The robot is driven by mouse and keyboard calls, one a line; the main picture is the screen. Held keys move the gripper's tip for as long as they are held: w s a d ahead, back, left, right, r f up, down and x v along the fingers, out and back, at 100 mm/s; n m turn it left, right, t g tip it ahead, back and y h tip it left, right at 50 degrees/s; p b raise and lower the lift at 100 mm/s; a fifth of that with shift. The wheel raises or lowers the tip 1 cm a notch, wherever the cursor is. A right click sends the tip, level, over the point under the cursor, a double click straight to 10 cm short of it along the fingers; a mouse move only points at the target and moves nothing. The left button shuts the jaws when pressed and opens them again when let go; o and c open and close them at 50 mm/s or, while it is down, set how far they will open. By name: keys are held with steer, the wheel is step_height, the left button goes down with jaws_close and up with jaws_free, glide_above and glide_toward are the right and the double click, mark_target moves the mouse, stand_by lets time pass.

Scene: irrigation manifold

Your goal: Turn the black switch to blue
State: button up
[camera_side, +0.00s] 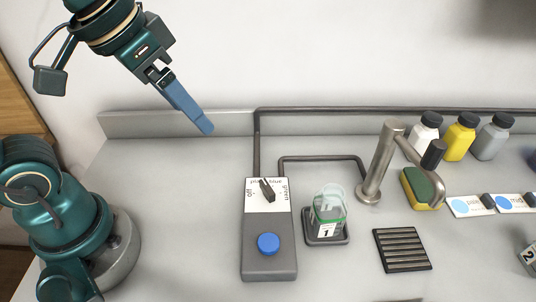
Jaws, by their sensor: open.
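The black switch (267,190) is a small dark lever on the white label plate (266,204) at the top of a grey control box. The plate carries words around the lever; "green" reads on its right side, and the words at the top and left are partly hidden or too small to read surely. The lever leans slightly to the upper left. A round blue button (268,243) sits lower on the same box. My gripper (207,127) is open and empty, in the air to the upper left of the box, well apart from the switch.
A jar marked 1 (328,215) stands on a dark pad right of the box. A metal tap (383,165), a sponge (422,188), a drain grate (402,250) and several bottles (461,137) are farther right. Dark pipes (320,159) run behind. The counter left of the box is clear.

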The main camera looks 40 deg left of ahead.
steer(key=w+d+f+m+g, duration=0.2)
steer(key=w+d, duration=0.2)
steer(key=w, duration=0.2)
steer(key=m+g, duration=0.1)
steer(key=g, duration=0.2)
glide_above(268, 185)
step_height(268, 185, down, 7)
steer(key=shift+w, duration=0.1)
steer(key=shift+d+f, duration=0.1)
steer(key=shift+f, duration=2.65)
jaws_close()
